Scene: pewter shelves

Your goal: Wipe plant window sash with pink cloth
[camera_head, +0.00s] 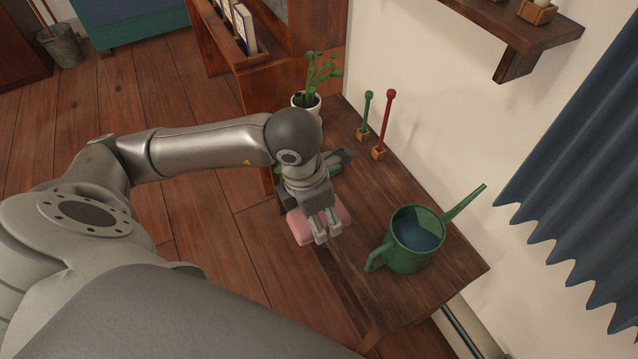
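The pink cloth (299,230) looks like a thick folded pad near the left edge of the wooden table. My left gripper (327,236) points down at it, with its fingers over or against the near side. Pink shows on both sides of the fingers. They hide part of the cloth, so I cannot tell whether they are shut on it. A green plant in a white pot (306,104) stands at the table's far end. No window sash can be made out. My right gripper is not in view.
On the wooden table (440,275) are a green watering can (412,240), a green stick (365,112) and a red stick (385,122) in small wooden bases, and a dark green item (340,160) partly behind my gripper. A blue curtain (590,190) hangs at the right. A wall shelf (515,40) is above.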

